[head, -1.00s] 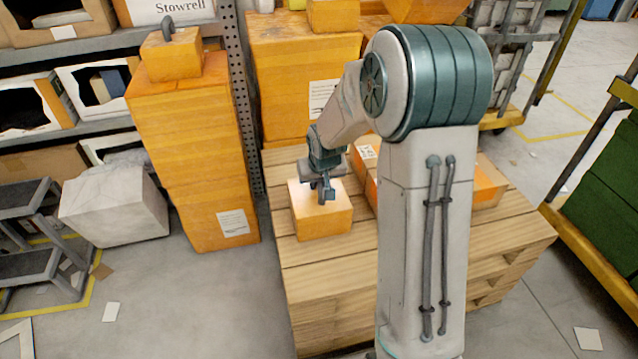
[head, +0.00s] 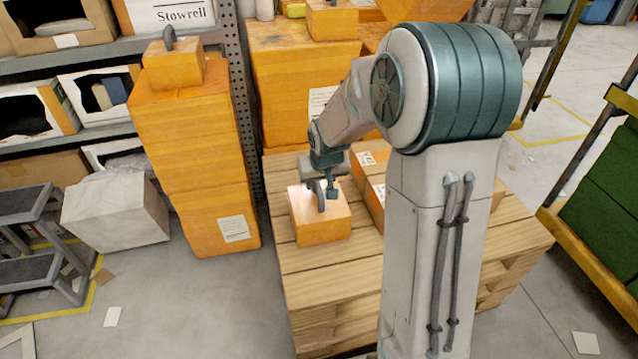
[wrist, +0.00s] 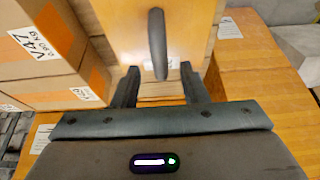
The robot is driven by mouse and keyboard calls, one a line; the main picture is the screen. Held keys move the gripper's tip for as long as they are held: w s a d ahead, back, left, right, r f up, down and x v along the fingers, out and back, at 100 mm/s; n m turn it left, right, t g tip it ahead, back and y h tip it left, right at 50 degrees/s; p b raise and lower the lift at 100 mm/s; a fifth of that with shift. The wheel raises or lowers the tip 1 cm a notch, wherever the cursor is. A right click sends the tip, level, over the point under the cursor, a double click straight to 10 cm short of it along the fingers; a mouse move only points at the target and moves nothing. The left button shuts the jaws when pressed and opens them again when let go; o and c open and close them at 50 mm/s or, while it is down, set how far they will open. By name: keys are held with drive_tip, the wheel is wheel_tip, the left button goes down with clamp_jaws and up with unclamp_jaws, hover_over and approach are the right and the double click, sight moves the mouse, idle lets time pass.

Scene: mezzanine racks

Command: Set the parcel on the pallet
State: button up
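The parcel (head: 318,228) is an orange box with a grey upright handle (head: 320,197) on its lit top. It rests flat on the left part of the wooden pallet (head: 335,275), near its left edge. My gripper (head: 322,192) is just above the parcel's top, pointing down. In the wrist view the parcel (wrist: 190,25) fills the upper middle. There my gripper (wrist: 158,88) has its fingers spread wide, with clear gaps beside the handle (wrist: 157,45), so it is open and empty. My arm hides the pallet's middle.
Labelled cartons (head: 368,185) stand on the pallet just right of the parcel. A tall orange stack (head: 195,150) rises beyond the pallet's left side, and a larger orange box (head: 300,75) stands behind. The pallet's front planks are bare. A green-loaded cart (head: 605,190) stands at right.

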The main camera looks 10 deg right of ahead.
drive_tip(key=p+v, duration=0.2)
drive_tip(key=v, duration=0.5)
drive_tip(key=s+r+g, duration=0.3)
drive_tip(key=s, duration=2)
drive_tip(key=shift+a+r, duration=0.2)
drive_tip(key=shift+a, duration=0.25)
